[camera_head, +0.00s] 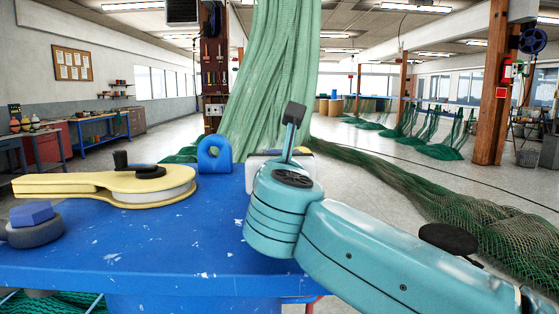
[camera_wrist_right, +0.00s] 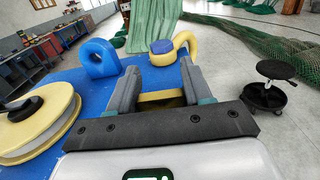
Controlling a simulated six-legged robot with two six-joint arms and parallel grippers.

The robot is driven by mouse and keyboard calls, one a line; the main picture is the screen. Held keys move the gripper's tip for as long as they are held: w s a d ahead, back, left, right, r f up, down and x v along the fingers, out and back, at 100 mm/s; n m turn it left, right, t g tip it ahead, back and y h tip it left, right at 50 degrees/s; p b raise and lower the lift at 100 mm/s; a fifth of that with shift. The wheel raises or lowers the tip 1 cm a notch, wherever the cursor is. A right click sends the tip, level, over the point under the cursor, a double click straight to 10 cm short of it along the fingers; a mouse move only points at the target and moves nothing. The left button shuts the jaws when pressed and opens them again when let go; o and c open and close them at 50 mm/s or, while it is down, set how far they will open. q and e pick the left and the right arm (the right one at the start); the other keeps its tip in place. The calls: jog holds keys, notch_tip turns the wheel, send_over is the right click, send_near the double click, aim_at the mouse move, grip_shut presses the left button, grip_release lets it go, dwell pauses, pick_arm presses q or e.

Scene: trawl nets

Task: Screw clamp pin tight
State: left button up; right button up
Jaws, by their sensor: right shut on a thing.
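My right gripper (camera_wrist_right: 158,88) reaches over the blue table, its two grey fingers shut on a yellow bar-like piece (camera_wrist_right: 160,96). I cannot tell whether this piece is the clamp pin. Just beyond the fingertips, a yellow curved hook-like part (camera_wrist_right: 186,42) and a blue-topped round piece (camera_wrist_right: 162,47) show; whether they join the held piece is unclear. In the head view my teal right arm hides most of this area. A blue upright ring (camera_head: 214,155) stands on the table, left of the arm and apart from the gripper. My left gripper is not in view.
The blue table (camera_head: 120,255) also holds a yellow long-handled piece with a white disc (camera_head: 150,198) and a grey disc (camera_head: 35,232) with a blue block. A green net (camera_head: 275,70) hangs behind. A black stool (camera_wrist_right: 270,90) stands right of the table. The table's front middle is clear.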

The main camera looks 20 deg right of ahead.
jog(key=shift+r, duration=0.1)
jog(key=o, duration=1)
jog(key=shift+c, duration=0.2)
jog(key=shift+s, duration=0.15)
jog(key=b+v, duration=0.2)
jog(key=v, duration=1.4)
jog(key=shift+a, duration=0.1)
jog(key=shift+s, duration=0.1)
